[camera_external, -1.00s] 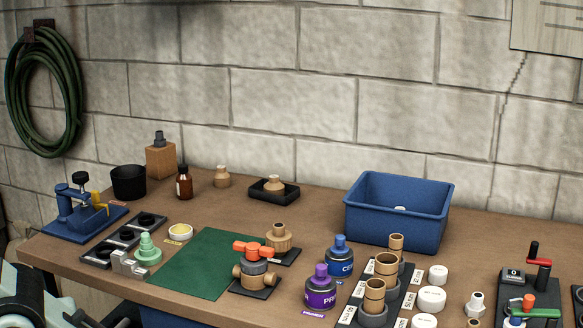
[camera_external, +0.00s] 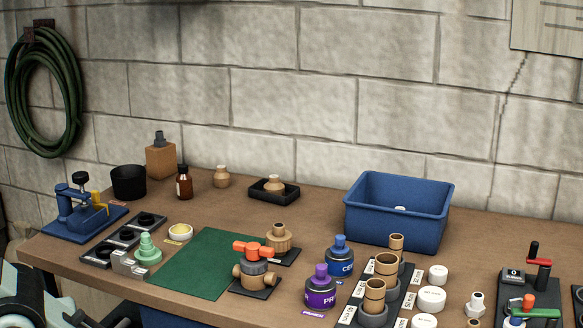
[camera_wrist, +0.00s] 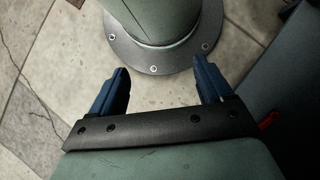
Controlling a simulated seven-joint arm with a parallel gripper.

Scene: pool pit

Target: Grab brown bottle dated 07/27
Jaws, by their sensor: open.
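A small brown bottle (camera_external: 184,184) with a dark cap and a pale label stands upright at the back left of the bench. Any date on its label is too small to read. My gripper (camera_wrist: 162,80) shows in the wrist view with its two blue fingers apart and nothing between them. It points down at the tiled floor and the round foot of my own base, away from the bench. In the external view only part of my arm shows at the lower left, and the fingertips cannot be made out.
A black cup (camera_external: 128,182) and a wooden block (camera_external: 160,161) stand left of the bottle, a tan bottle-shaped piece (camera_external: 221,177) to its right. A yellow-rimmed dish (camera_external: 180,233) and green mat (camera_external: 205,265) lie in front. A blue bin (camera_external: 398,225) stands farther right.

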